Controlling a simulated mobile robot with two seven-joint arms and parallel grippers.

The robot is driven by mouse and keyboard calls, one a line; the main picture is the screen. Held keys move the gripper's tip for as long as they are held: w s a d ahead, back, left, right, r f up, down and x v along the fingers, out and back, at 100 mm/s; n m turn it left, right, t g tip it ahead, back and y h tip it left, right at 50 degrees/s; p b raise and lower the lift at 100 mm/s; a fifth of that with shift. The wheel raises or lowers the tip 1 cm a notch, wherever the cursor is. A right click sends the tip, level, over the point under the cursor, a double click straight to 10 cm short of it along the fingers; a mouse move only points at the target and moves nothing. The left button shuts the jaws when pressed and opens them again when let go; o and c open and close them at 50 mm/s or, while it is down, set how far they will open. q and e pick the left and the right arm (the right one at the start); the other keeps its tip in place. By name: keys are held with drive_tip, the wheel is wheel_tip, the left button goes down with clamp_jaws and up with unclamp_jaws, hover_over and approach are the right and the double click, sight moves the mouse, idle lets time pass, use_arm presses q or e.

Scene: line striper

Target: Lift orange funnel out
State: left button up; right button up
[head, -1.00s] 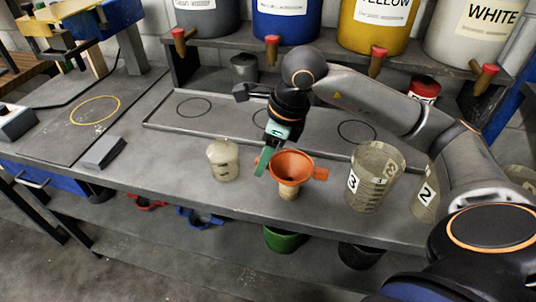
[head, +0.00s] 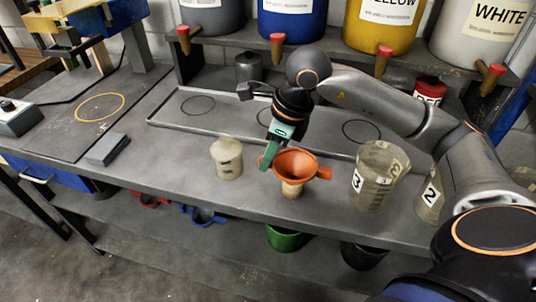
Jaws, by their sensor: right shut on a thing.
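The orange funnel (head: 296,165) stands upright on the bench, between the small cream bottle and the clear cup marked 3. A small tan piece (head: 291,190) shows under its bowl; whether that is a container neck or a stand I cannot tell. My right gripper (head: 268,158) comes down from above with its green fingers at the funnel's left edge and is shut on it. The fingers hide that edge. The funnel shows no clear gap above what is under it. My left gripper is not in view.
A cream bottle (head: 227,158) stands close left of the funnel. Clear cups marked 3 (head: 378,182) and 2 (head: 429,200) stand to the right. A shallow tray (head: 215,122) with ring marks lies behind. Paint buckets with red-tipped taps line the shelf above. The bench left of the bottle is mostly clear.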

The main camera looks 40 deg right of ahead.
drive_tip(key=shift+r, duration=0.15)
clamp_jaws()
drive_tip(key=shift+r+p, duration=2.2)
drive_tip(key=shift+r, duration=0.7)
drive_tip(key=shift+r+p, duration=0.3)
drive_tip(key=shift+r, duration=0.15)
drive_tip(key=shift+s, duration=0.1)
